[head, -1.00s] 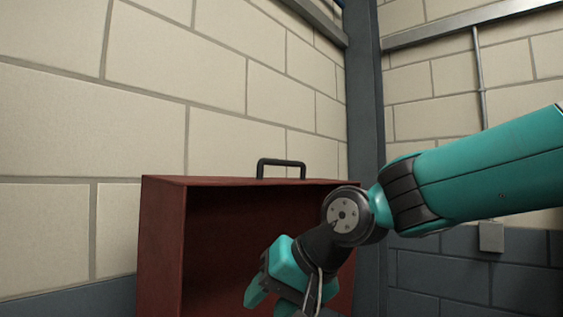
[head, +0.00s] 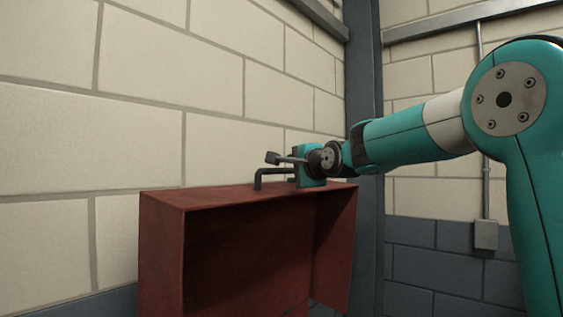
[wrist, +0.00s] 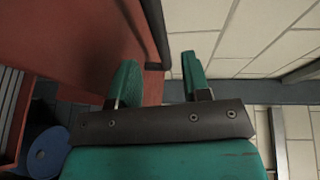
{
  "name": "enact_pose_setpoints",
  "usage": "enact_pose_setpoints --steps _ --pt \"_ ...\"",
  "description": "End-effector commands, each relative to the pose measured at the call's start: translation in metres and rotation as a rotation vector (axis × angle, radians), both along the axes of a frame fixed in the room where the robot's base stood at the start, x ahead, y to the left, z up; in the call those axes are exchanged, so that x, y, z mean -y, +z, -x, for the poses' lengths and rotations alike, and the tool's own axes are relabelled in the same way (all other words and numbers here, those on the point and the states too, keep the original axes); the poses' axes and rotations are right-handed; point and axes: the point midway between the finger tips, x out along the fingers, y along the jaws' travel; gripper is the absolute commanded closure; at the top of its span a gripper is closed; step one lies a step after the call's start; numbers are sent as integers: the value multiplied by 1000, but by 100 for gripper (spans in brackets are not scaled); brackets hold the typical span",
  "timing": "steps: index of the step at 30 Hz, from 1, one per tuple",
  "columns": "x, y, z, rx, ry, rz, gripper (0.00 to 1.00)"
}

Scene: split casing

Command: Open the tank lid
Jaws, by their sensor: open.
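A dark red casing (head: 162,252) with an open front stands against the wall in the head view. A black handle (head: 258,180) rises from its top; its right part is hidden by my gripper. No separate lid can be made out on it. My gripper (head: 283,160) is at the top of the casing, at the handle's right end; contact cannot be told. In the wrist view, the two teal fingers of my gripper (wrist: 160,80) are apart with nothing held between them. A black bar (wrist: 156,32), seemingly the handle, lies ahead of the fingers, beside the red surface.
A pale block wall (head: 60,130) runs close behind the casing, and a dark column (head: 367,120) stands to its right. In the wrist view, a blue round object (wrist: 45,152) and a slatted object (wrist: 8,100) lie low at the left, with tiled floor around.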

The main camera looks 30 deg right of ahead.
Motion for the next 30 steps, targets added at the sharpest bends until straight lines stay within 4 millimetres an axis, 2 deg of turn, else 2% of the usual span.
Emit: enact_pose_setpoints --steps 3,9,15,22,23,28,30 --pt "0 1 -27 -4 2 -1 56" --pt "0 -3 -56 -2 1 0 56" --pt "0 -7 -67 -1 1 0 56" --pt "0 -8 -67 0 1 1 56" --pt "0 -8 -67 0 1 0 59" --pt "0 -8 -67 -1 1 0 98" --pt "0 -8 -67 -1 1 0 100"
